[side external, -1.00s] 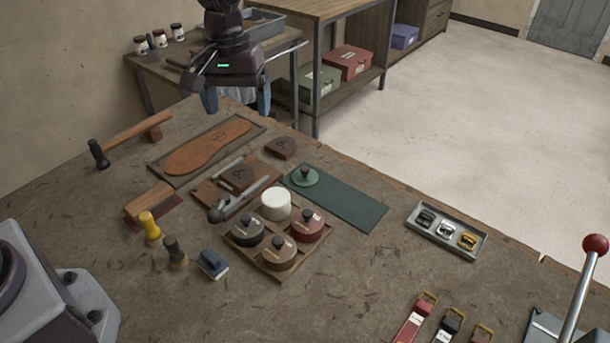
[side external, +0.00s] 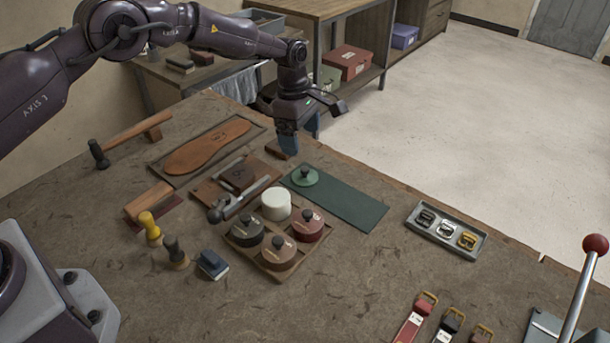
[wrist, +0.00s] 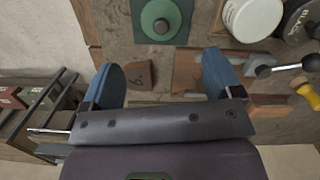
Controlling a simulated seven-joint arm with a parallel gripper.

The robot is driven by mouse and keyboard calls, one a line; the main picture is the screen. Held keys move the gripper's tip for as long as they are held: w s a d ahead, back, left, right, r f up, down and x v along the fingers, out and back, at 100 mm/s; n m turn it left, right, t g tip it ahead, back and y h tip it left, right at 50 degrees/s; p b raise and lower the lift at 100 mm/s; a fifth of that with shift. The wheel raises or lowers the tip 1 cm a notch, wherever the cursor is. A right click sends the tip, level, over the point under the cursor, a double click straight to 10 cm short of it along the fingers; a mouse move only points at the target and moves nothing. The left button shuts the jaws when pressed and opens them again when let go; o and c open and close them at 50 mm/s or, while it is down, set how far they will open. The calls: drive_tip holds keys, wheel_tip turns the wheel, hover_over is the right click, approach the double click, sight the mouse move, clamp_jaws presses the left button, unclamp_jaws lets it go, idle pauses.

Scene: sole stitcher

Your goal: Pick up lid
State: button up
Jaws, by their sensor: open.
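The lid (side external: 304,177) is a green disc with a dark knob, lying on the upper left end of a dark green mat (side external: 345,203). In the wrist view the lid (wrist: 161,19) shows near the top centre, beyond the fingertips. My gripper (side external: 287,140) is above the back of the table, behind and a little left of the lid, pointing down. In the wrist view my gripper (wrist: 166,72) has its two blue fingers wide apart with nothing held between them. A white open pot (side external: 276,204) stands just in front of the lid.
The wooden tray (side external: 279,279) holds the white pot and several lidded tins (side external: 307,226). Left of it lie a leather tool board (side external: 208,192) and a sole on a board (side external: 207,148). A buckle tray (side external: 447,231) is at right. Bare table lies between mat and buckle tray.

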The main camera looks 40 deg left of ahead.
sight(305, 169)
drive_tip(key=f, duration=0.6)
drive_tip(key=d+f, duration=0.1)
drive_tip(key=f, duration=0.2)
drive_tip(key=shift+d+f, duration=0.1)
drive_tip(key=shift+f, duration=0.05)
drive_tip(key=shift+c, duration=0.2)
drive_tip(key=c, duration=0.8)
